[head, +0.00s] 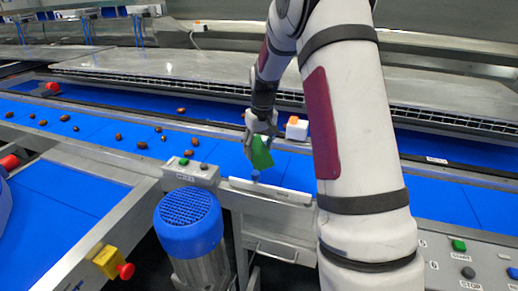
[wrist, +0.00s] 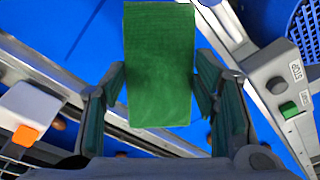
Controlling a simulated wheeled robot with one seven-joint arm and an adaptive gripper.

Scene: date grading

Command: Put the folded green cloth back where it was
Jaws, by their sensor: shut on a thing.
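The folded green cloth (head: 261,152) hangs from my gripper (head: 260,130), held above the near edge of the blue belt in the head view. In the wrist view the cloth (wrist: 160,65) is a flat green block between the two fingers of my gripper (wrist: 160,95). The fingers are shut on its sides.
Brown dates (head: 118,136) lie scattered on the blue belt (head: 90,130) to the left. A white box with an orange part (head: 297,129) is right of my gripper. A button box (head: 191,172) and a blue motor (head: 188,222) stand in front. A white ledge (head: 275,191) runs along the rail.

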